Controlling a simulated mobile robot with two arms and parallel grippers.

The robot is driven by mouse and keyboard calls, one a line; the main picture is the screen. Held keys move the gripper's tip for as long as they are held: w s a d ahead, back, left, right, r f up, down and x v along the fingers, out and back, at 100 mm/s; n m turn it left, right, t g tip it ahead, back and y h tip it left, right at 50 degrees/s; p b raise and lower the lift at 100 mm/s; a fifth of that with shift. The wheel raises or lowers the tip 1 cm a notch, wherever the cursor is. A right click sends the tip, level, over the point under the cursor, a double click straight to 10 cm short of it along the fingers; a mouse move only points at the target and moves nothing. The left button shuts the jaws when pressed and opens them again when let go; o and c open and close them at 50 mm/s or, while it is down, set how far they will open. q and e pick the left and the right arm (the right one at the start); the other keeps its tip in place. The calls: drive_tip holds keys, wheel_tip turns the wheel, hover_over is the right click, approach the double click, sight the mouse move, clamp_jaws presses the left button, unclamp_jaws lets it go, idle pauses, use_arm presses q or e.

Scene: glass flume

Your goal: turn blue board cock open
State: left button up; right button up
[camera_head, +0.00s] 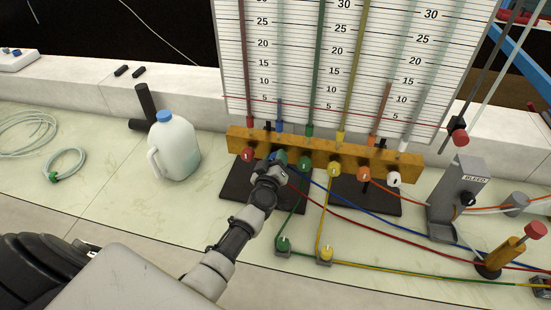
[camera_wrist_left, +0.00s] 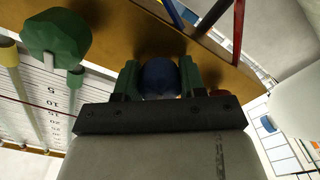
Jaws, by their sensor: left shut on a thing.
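The blue board cock (camera_wrist_left: 160,78) is a round blue knob on the ochre manifold bar (camera_head: 320,153) below the scale board. My left gripper (camera_wrist_left: 158,82) is shut on it, with a green finger on either side of the knob in the left wrist view. In the head view my left gripper (camera_head: 274,164) reaches the bar between the red cock (camera_head: 248,155) and the green cock (camera_head: 304,163), and it hides most of the blue cock. I cannot tell the cock's turned angle. My right gripper is not in view.
Yellow (camera_head: 334,169), orange (camera_head: 363,174) and white (camera_head: 394,179) cocks line the bar to the right. A white jug (camera_head: 175,148) stands at left. Coloured hoses cross the bench at right, past a grey bleed stand (camera_head: 459,197). The bench front left of my arm is clear.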

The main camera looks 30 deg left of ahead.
use_arm(q)
drive_tip(key=n, duration=0.6)
drive_tip(key=shift+f+n+b, duration=0.1)
drive_tip(key=shift+n+b, duration=0.2)
drive_tip(key=shift+b, duration=0.05)
drive_tip(key=n+b, duration=0.1)
drive_tip(key=n, duration=0.5)
drive_tip(key=shift+n, duration=0.3)
drive_tip(key=o, duration=0.9)
drive_tip(key=p+v, duration=0.1)
drive_tip(key=v, duration=1)
